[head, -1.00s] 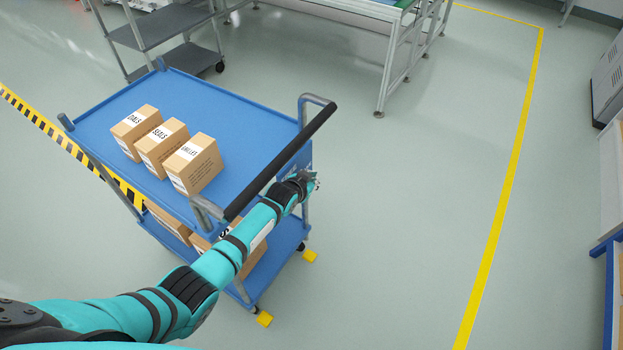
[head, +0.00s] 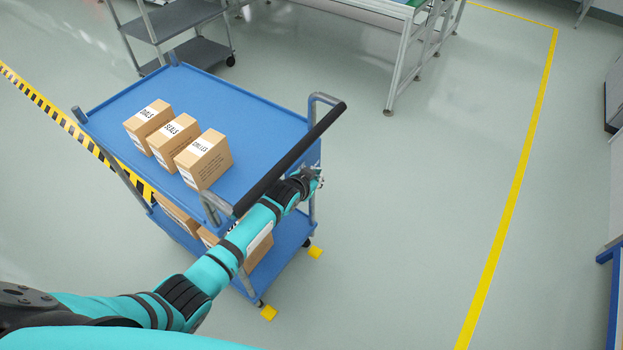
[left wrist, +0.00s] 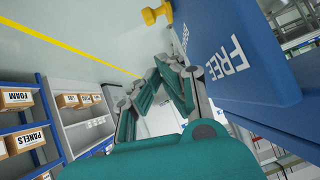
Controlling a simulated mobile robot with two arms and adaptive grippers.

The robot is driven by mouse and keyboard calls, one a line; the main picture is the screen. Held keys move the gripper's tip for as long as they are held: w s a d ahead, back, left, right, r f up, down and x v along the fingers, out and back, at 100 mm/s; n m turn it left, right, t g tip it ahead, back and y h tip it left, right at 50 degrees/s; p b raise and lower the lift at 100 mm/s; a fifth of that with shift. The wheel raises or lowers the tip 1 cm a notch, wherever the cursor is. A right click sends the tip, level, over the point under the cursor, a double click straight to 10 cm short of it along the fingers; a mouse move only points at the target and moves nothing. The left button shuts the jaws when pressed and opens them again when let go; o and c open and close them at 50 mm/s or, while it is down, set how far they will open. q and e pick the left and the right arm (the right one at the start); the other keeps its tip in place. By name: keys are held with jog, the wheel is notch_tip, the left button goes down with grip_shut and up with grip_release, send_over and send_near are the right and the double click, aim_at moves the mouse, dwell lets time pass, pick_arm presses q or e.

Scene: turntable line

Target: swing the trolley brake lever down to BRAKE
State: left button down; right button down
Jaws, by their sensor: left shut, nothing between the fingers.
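The blue trolley (head: 255,115) stands in the head view with its black push handle (head: 290,160) toward me. My left gripper (head: 317,177) is shut and empty, just beyond the handle, close to the trolley's blue end panel. In the left wrist view the blue panel (left wrist: 235,45) with the word FREE is at the right, beside my shut left gripper (left wrist: 162,70). A yellow knob-like piece (left wrist: 156,14) shows above the fingertips, apart from them; I cannot tell whether it belongs to the brake lever. No lever is clearly visible in the head view. My right gripper is out of view.
Cartons (head: 203,160) stand on the trolley's top tray, with more below. Yellow pieces (head: 315,253) sit by its wheels. A grey cart (head: 175,22) and a white-framed bench (head: 400,65) stand behind. The floor to the right is clear.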

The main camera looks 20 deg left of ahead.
pick_arm(q)
jog(key=v, duration=0.4)
jog(key=shift+s+r, duration=0.15)
dwell(0.4)
jog(key=s+a+f+n+g+y, duration=0.1)
jog(key=s+a+f+g, duration=0.15)
jog(key=s+f, duration=0.85)
jog(key=s+a+f+g, duration=0.2)
jog(key=s+a+f, duration=0.1)
jog(key=s+f, duration=0.9)
jog(key=s+a+f+g, duration=0.1)
jog(key=s+f, duration=0.3)
jog(key=s, duration=0.6)
jog(key=s+f+g, duration=0.2)
jog(key=s+f, duration=0.3)
jog(key=s, duration=0.5)
jog(key=s+a+f+n+g+y, duration=0.1)
jog(key=s+f, duration=0.4)
jog(key=s, duration=0.5)
jog(key=shift+s+a+g, duration=0.2)
jog(key=shift+a+g, duration=0.1)
jog(key=shift+g, duration=0.35)
